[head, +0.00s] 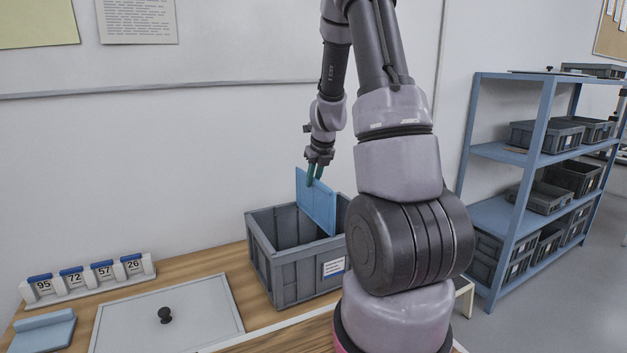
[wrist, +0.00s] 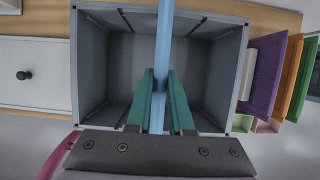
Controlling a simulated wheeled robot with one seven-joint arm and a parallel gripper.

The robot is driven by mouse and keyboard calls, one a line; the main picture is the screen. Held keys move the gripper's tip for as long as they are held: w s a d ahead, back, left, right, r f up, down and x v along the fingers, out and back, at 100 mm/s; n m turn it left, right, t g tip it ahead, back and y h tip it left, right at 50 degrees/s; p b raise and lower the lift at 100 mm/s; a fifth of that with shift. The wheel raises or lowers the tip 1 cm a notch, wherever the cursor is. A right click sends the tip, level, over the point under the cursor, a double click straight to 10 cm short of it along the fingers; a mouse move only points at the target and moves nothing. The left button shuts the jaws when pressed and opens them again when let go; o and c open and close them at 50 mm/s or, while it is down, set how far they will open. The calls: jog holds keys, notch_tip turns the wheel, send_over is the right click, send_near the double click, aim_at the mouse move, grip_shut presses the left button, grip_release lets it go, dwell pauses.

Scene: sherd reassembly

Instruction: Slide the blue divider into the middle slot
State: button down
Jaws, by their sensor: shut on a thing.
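My gripper (head: 315,174) is shut on the top edge of the blue divider (head: 316,204), a flat upright panel. In the wrist view the green fingers (wrist: 161,88) pinch the divider (wrist: 165,38), which shows edge-on as a narrow strip. The grey crate (head: 296,280) stands on the bench below it, open and seemingly empty. In the wrist view the divider crosses the crate (wrist: 75,60) near its middle. Thin ridges show on the crate's far inside wall to both sides of it. I cannot tell whether the divider's lower edge is inside a slot.
A grey panel with a black knob (head: 165,315) lies left of the crate. Number tags (head: 88,277) and a blue block (head: 43,331) are farther left. In the wrist view, purple (wrist: 265,75), orange (wrist: 289,80) and green panels stand right of the crate. A blue shelf (head: 510,215) stands at right.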

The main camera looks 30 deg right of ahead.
aim_at(320, 204)
jog(key=shift+f, duration=4.15)
jog(key=shift+f, duration=4.35)
jog(key=c, duration=0.7)
grip_release()
jog(key=shift+c, duration=0.2)
jog(key=v, duration=1)
jog(key=shift+s+r, duration=0.2)
jog(key=shift+r, duration=0.15)
